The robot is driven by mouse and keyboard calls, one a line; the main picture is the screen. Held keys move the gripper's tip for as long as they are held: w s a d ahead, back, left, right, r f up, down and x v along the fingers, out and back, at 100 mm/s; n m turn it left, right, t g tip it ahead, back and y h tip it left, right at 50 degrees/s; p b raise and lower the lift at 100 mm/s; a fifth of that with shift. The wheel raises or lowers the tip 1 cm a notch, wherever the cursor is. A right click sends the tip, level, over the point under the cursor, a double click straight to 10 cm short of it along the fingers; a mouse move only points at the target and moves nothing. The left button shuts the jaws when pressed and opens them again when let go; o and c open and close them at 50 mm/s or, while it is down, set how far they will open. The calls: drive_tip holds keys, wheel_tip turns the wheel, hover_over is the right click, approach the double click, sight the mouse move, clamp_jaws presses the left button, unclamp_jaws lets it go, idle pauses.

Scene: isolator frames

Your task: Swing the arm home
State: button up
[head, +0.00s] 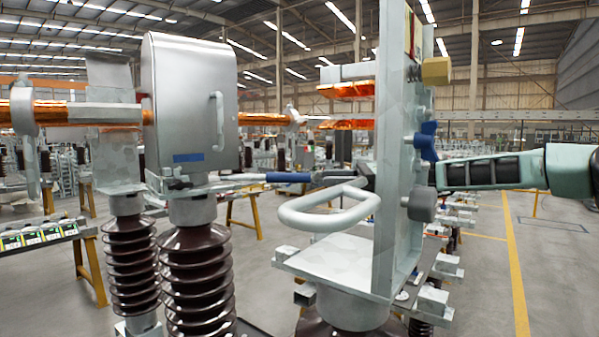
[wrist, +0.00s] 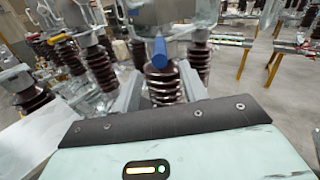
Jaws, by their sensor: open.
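A copper arm (head: 90,113) runs level through a grey metal housing (head: 190,100) on brown ribbed insulators. A stretch of copper shows right of the housing, short of the upright plate (head: 400,150); I cannot tell whether it meets the plate's two copper contact strips (head: 346,91). A lever with a blue grip (head: 289,177) sticks out rightward below the housing. My gripper (head: 328,178) is level with the grip's right end, partly hidden by the plate. In the wrist view my gripper (wrist: 160,76) is open, with the blue grip (wrist: 160,53) in line with its gap. I cannot tell if they touch.
A white loop (head: 328,208) projects from the upright plate just below my gripper. Yellow trestles (head: 90,270) stand at the left. Floor at the right is clear.

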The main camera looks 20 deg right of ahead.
sight(310, 178)
drive_tip(key=p+x, duration=0.1)
drive_tip(key=x, duration=0.5)
drive_tip(key=shift+a+r+p, duration=0.15)
drive_tip(key=shift+p, duration=0.25)
drive_tip(key=shift+x, duration=0.85)
clamp_jaws()
